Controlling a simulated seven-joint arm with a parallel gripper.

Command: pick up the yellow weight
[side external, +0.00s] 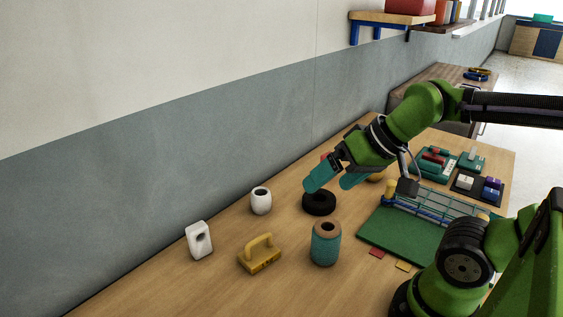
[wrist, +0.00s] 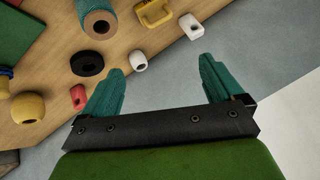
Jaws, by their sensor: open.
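The yellow weight (side external: 260,255) is a block with an arched handle, upright on the wooden table toward the front left in the side view. My gripper (side external: 331,184) has teal fingers, apart and empty. It is above the table near the black ring, behind and to the right of the weight, not touching it. In the wrist view the fingers (wrist: 161,66) are spread, with the weight beyond them.
A teal twine spool (side external: 326,243) stands right of the weight. A white block with a hole (side external: 199,240) is at its left, and a white round pot (side external: 261,201) is behind it. The black ring (side external: 319,203) lies farther back. A green mat (side external: 400,243) with a net frame is at right.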

